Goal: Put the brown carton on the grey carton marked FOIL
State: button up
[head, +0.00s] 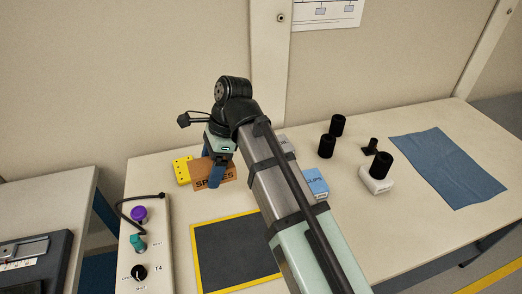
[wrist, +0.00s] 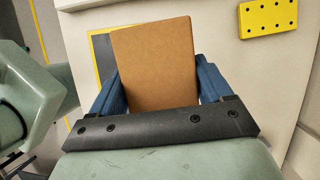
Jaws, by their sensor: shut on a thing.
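The brown carton (head: 229,176), with dark lettering on its side, is in my gripper (head: 213,169) towards the back left of the table. In the wrist view the carton's plain brown face (wrist: 155,62) fills the gap between the two blue fingers of my gripper (wrist: 158,88), which are shut on it. I cannot tell whether the carton touches the table. A grey carton (head: 287,142) shows only in part behind my arm at the back of the table. My arm hides most of its label, so I cannot read FOIL in full.
A yellow block with holes (head: 181,170) lies left of the brown carton. A blue carton (head: 316,183) is right of my arm. Black cylinders (head: 326,146) and a pale box (head: 376,180) stand further right. A yellow-edged dark mat (head: 228,258) lies in front.

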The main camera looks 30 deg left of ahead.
jog(key=w+d+f+m, duration=0.1)
jog(key=w+d, duration=0.3)
jog(key=w, duration=0.4)
jog(key=m+t+y, duration=0.2)
jog(key=m, duration=0.2)
send_over(282, 136)
jog(key=s+d, duration=0.1)
jog(key=s, duration=0.3)
notch_tip(282, 136, down, 3)
jog(key=shift+w+d+f, duration=0.1)
jog(key=shift+f, duration=2.35)
jog(key=shift+w+d+f, duration=0.1)
jog(key=shift+f, duration=2.3)
jog(key=shift+s+f, duration=0.1)
jog(key=shift+f, duration=0.05)
jog(key=o, duration=1.2)
jog(key=v, duration=1.2)
jog(key=shift+r, duration=0.25)
